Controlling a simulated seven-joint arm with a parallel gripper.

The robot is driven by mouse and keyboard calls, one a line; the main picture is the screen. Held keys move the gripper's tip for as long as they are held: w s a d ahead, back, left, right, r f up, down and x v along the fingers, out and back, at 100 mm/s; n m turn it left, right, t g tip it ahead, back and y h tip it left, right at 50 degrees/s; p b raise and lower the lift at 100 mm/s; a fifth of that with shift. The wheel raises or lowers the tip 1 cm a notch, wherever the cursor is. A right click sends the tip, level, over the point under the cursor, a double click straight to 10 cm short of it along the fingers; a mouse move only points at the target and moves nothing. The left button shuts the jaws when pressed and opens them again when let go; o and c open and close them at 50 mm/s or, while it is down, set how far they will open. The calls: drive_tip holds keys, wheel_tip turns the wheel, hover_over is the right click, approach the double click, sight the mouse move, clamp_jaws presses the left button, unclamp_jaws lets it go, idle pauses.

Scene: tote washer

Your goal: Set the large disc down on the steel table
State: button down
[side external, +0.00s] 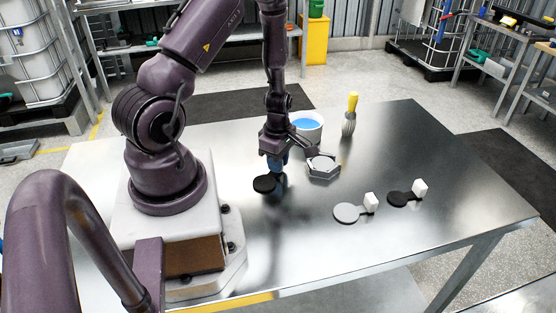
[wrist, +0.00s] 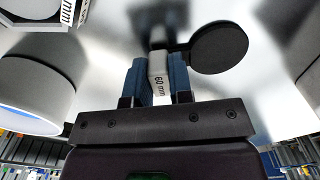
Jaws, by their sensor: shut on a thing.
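A black disc (side external: 264,184) with a white block handle is held by my gripper (side external: 278,163). In the wrist view the blue fingers of my gripper (wrist: 160,82) are shut on the white block (wrist: 158,78), which reads "60 mm". The black disc (wrist: 219,47) sticks out flat to the right beyond the fingers. It is low over the steel table (side external: 240,245); I cannot tell whether it touches. A grey disc (side external: 346,212) and another black disc (side external: 398,198), each with a white block, lie farther right on the table.
A grey hexagonal piece (side external: 323,166) lies just right of my gripper. A white bucket of blue liquid (side external: 310,128) stands behind it, also at left in the wrist view (wrist: 35,92). A yellow-handled brush (side external: 350,112) stands upright farther back. The table's front middle is clear.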

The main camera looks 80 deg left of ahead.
unclamp_jaws()
idle(0.5)
idle(0.3)
drive_tip(key=shift+r, duration=4.5)
